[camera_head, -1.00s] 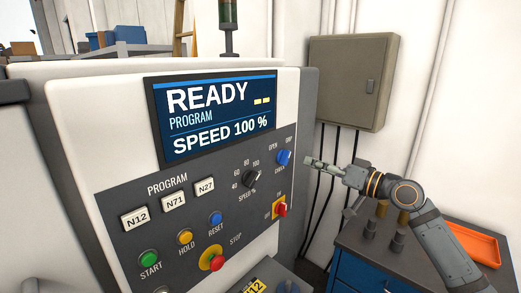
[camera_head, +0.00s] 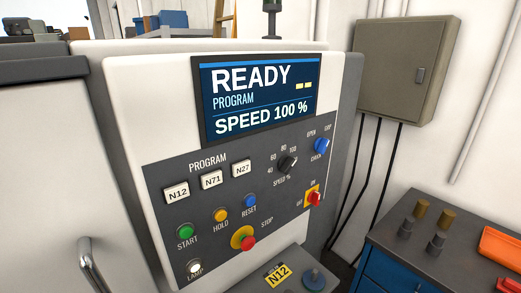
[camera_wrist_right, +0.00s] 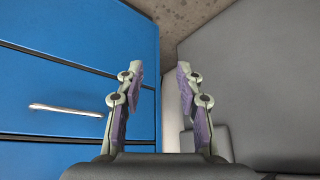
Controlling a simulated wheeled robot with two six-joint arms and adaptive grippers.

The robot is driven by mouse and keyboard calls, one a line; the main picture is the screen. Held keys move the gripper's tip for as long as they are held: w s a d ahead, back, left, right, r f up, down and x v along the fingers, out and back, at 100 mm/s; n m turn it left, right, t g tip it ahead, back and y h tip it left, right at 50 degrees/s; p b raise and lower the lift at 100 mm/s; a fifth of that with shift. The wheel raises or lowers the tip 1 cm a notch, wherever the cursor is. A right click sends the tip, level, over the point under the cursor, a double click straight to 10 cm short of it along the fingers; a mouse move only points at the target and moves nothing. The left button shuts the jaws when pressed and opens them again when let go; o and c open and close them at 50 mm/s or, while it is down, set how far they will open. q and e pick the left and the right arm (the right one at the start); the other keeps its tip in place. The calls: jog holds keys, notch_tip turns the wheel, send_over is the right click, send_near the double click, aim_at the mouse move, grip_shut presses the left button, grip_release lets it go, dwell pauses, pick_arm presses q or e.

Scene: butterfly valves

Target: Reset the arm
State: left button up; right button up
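My right gripper (camera_wrist_right: 160,100) shows in the right wrist view. Its two fingers stand apart with nothing between them. Beyond them are the blue drawer front of a cabinet (camera_wrist_right: 60,65) and a grey surface at the right. In the head view no arm or gripper of mine is visible. A control panel (camera_head: 230,205) fills the middle, with a display (camera_head: 262,97) reading READY, PROGRAM, SPEED 100 %. It bears the RESET button (camera_head: 250,201), the START button (camera_head: 186,232), the HOLD button (camera_head: 221,215) and a red STOP button (camera_head: 248,243).
A blue drawer cabinet (camera_head: 384,275) with a dark top stands at the right, carrying several small cylinders and an orange tray (camera_head: 502,247). A grey wall box (camera_head: 400,65) hangs above, with cables below it.

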jog(key=s+a+f+n+g, duration=0.1)
jog(key=s+a+f, duration=0.2)
jog(key=s, duration=0.6)
jog(key=s+a+f+n+g, duration=0.1)
jog(key=s+a+f, duration=0.2)
jog(key=s, duration=0.6)
jog(key=s+a+f+n+g, duration=0.1)
jog(key=s+a+f+g, duration=0.1)
jog(key=s, duration=0.7)
notch_tip(320, 180, down, 2)
jog(key=shift+a+f, duration=0.25)
jog(key=shift+a, duration=0.3)
dwell(1.2)
